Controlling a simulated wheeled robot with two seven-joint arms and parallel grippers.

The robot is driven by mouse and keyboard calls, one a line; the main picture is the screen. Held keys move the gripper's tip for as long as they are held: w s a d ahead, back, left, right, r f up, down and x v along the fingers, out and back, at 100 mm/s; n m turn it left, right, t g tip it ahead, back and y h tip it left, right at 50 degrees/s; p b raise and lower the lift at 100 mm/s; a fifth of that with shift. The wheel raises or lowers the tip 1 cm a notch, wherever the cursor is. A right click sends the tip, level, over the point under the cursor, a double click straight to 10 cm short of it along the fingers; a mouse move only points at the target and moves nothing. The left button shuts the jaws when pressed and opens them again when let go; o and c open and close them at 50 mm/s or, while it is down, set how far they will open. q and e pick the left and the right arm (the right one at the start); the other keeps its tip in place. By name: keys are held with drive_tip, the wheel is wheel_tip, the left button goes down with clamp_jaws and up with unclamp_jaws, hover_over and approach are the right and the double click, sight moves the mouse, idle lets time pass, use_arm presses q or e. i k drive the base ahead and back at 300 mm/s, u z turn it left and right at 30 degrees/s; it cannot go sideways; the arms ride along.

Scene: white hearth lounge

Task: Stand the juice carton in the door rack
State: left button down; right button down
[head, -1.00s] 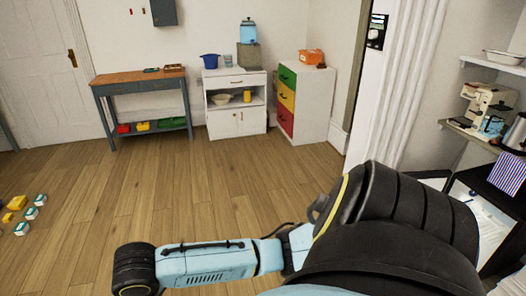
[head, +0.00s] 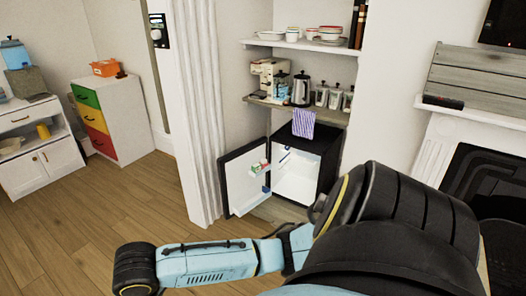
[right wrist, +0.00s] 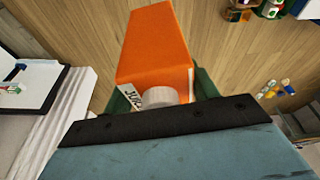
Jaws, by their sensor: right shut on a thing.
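The orange juice carton (right wrist: 155,45), with a white cap and part of a JUICE label, shows in the right wrist view. My right gripper (right wrist: 163,90) is shut on it, with green fingers on either side of it. The carton does not show in the head view. The small black fridge (head: 317,146) stands with its door (head: 240,187) swung open to the left. The door's inner side carries a rack (head: 260,168) with small items in it, and a blue piece lower down. Details there are too small to tell. My left gripper is not in view.
A striped towel (head: 303,124) hangs over the fridge top. Shelves above hold a coffee machine (head: 271,80), kettle (head: 301,88) and jars. A white fluted pillar (head: 195,110) stands just left of the fridge door. The wooden floor (head: 100,225) is clear at the left.

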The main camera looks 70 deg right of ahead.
sight(243, 208)
drive_tip(key=z, duration=1.8)
drive_tip(key=i, duration=2.75)
drive_tip(key=u, duration=0.15)
